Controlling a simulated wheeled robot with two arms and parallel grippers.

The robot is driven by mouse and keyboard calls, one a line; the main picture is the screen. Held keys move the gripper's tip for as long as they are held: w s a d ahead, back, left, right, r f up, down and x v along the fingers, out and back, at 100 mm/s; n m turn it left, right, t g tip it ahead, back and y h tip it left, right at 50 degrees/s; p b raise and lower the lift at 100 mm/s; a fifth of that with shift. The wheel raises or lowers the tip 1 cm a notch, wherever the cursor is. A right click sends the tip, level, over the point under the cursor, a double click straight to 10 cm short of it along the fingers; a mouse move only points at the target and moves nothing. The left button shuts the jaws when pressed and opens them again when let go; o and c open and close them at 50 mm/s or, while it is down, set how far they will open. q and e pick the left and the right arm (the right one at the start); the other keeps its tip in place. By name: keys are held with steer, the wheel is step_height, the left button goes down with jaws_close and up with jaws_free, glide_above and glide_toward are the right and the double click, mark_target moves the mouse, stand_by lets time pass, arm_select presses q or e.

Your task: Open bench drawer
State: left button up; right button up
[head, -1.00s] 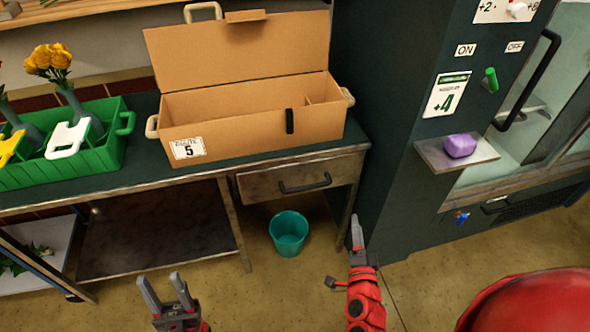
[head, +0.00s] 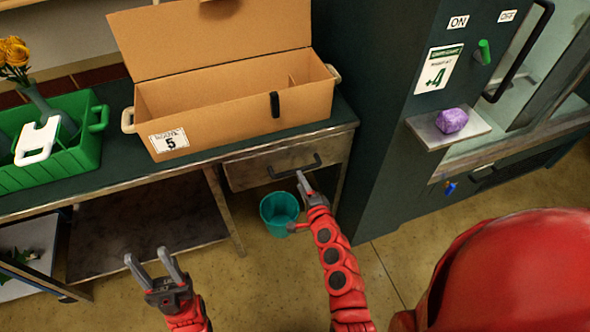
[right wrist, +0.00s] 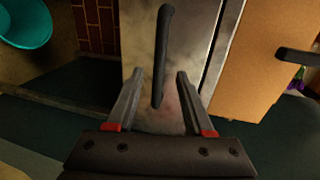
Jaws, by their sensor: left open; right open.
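The bench drawer (head: 250,170) is a worn metal front under the right end of the green bench top, and it looks closed. Its dark bar handle (head: 294,167) runs across the front. My right gripper (head: 302,178) is just below and in front of the handle, open. In the right wrist view the drawer front (right wrist: 190,60) fills the middle, and the handle (right wrist: 162,55) stands between the open fingers of my right gripper (right wrist: 158,90); contact cannot be told. My left gripper (head: 151,259) is open and empty, low over the floor in front of the bench.
An open cardboard box (head: 235,125) stands on the bench above the drawer, beside a green crate (head: 85,150). A teal bucket (head: 279,212) is on the floor below the drawer. A dark green cabinet (head: 385,160) with a small shelf (head: 425,131) stands close on the right.

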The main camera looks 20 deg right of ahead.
mark_target(295, 170)
steer(key=x, duration=0.6)
steer(key=shift+w+f, duration=0.15)
steer(key=shift+w, duration=0.05)
jaws_close()
stand_by(1.2)
